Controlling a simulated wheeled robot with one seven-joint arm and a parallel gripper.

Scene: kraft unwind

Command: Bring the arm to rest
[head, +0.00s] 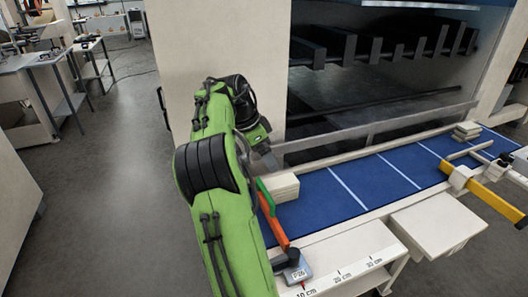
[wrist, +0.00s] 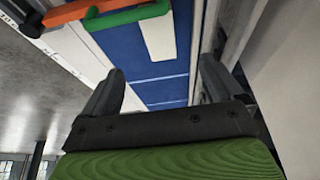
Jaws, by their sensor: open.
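My green arm rises through the middle of the head view and bends over the near end of the blue work surface (head: 330,195). My gripper (wrist: 160,84) shows in the wrist view with its two dark fingers wide apart and nothing between them. In the head view its end (head: 268,160) hangs beside the machine front, just above and behind a cream block stack (head: 284,187); the fingers are small and partly hidden there. The wrist view also shows the blue surface (wrist: 150,92) with a cream block (wrist: 158,38) beyond the fingers.
A green bar (head: 265,198) and an orange bar (head: 273,225) lie at the surface's near end, partly behind my arm. A grey labelled device (head: 297,270) sits by the printed scale. A yellow bar (head: 495,200) juts out at right. Open floor (head: 110,200) lies at left.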

